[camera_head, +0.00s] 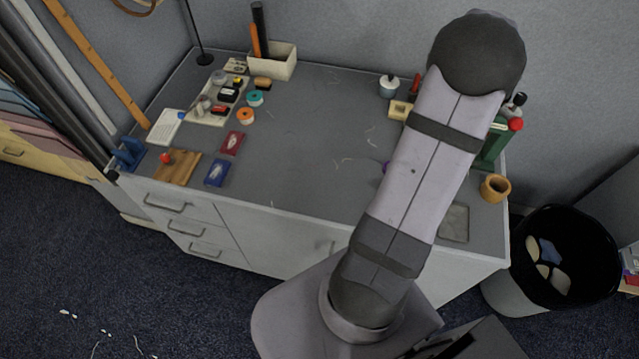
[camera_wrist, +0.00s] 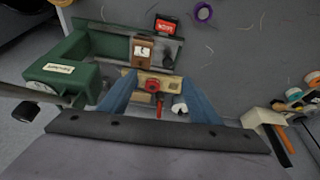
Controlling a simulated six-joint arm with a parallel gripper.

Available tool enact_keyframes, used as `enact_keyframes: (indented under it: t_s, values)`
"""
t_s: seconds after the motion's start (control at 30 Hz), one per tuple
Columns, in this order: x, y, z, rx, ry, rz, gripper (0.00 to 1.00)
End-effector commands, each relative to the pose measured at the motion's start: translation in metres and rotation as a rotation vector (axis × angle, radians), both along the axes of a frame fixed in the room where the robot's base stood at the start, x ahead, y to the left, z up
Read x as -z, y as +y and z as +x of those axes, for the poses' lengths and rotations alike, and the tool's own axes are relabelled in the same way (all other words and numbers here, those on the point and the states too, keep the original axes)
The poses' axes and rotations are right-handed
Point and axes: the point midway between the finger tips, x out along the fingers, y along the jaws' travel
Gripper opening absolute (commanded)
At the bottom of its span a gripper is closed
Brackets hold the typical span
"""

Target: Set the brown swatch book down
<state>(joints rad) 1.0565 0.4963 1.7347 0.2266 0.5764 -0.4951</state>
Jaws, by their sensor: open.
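A small brown block with a white label, which looks like the brown swatch book (camera_wrist: 144,41), is in the wrist view, just beyond my fingertips. It lies by the grey bed of the green machine; whether it rests on the bed or beside it I cannot tell. My gripper (camera_wrist: 157,77) is open, its two blue fingers spread, with nothing clearly held between them. In the head view my arm hides the gripper and the brown book. A red book (camera_head: 232,143) and a blue book (camera_head: 216,173) lie flat at the left of the table.
The green machine (camera_wrist: 68,71) stands close beside my gripper; it also shows in the head view (camera_head: 493,145). A beige block (camera_wrist: 150,82) with a red-topped item is under the fingers. A red box (camera_wrist: 166,26) and purple ring (camera_wrist: 203,11) lie beyond. The table's middle (camera_head: 310,140) is mostly clear.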

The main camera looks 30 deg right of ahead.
Motion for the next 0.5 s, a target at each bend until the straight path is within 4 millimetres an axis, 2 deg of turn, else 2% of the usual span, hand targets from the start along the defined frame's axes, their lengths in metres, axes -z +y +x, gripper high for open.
enact_keyframes:
  t_s: [0.1,0.17,0.2,0.27,0.3,0.4,0.5]
  values:
    - [-0.004,0.064,0.033,-0.099,0.023,0.035,0.57]
    - [-0.006,0.105,0.046,-0.156,0.042,0.056,0.57]
    - [-0.007,0.135,0.053,-0.198,0.058,0.071,0.57]
    - [-0.007,0.182,0.058,-0.263,0.084,0.09,0.57]
    - [-0.007,0.213,0.058,-0.306,0.104,0.103,0.57]
    - [-0.006,0.285,0.047,-0.413,0.157,0.126,0.57]
    - [-0.004,0.343,0.024,-0.511,0.213,0.137,0.57]
